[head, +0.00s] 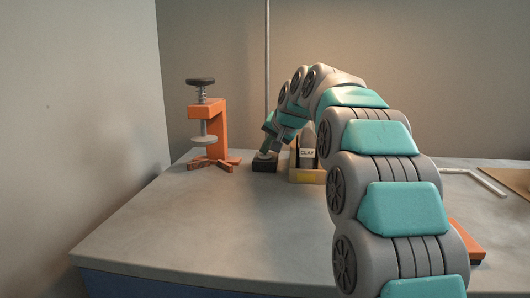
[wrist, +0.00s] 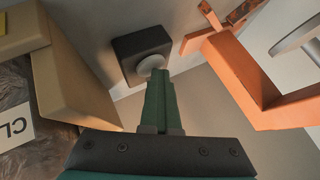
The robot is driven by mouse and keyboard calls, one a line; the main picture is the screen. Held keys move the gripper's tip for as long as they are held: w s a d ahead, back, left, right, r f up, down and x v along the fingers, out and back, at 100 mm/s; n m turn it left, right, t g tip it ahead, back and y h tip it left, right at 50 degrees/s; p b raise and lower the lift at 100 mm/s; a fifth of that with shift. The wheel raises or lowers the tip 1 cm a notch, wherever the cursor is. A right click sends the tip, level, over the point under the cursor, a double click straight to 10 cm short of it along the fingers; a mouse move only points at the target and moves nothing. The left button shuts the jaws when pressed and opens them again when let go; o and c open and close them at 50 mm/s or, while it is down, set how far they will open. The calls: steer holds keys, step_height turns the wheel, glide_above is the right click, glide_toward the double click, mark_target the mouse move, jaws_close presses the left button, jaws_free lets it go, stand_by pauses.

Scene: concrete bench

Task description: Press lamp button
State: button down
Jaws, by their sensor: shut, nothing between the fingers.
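The lamp button is a pale round cap on a small black box (head: 265,165) at the back of the bench. In the wrist view the black box (wrist: 128,45) shows with its pale cap (wrist: 151,64) at the fingertips. My gripper (head: 265,151) is shut and empty, pointing down over the cap. In the wrist view my gripper (wrist: 158,75) overlaps the cap's edge; I cannot tell whether it touches or presses it. A thin grey pole (head: 267,60) rises behind the box; its top is out of view.
An orange clamp (head: 207,125) stands left of the box, also large at right in the wrist view (wrist: 265,95). A tan crate (head: 306,176) with a bag labelled CLAY (head: 307,153) is close on the right. A bent metal rod (head: 475,176) lies farther right. The bench's front left (head: 200,230) is clear.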

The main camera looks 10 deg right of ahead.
mark_target(266, 156)
steer(key=shift+r, duration=0.15)
steer(key=shift+r+p, duration=2.15)
steer(key=shift+r, duration=0.95)
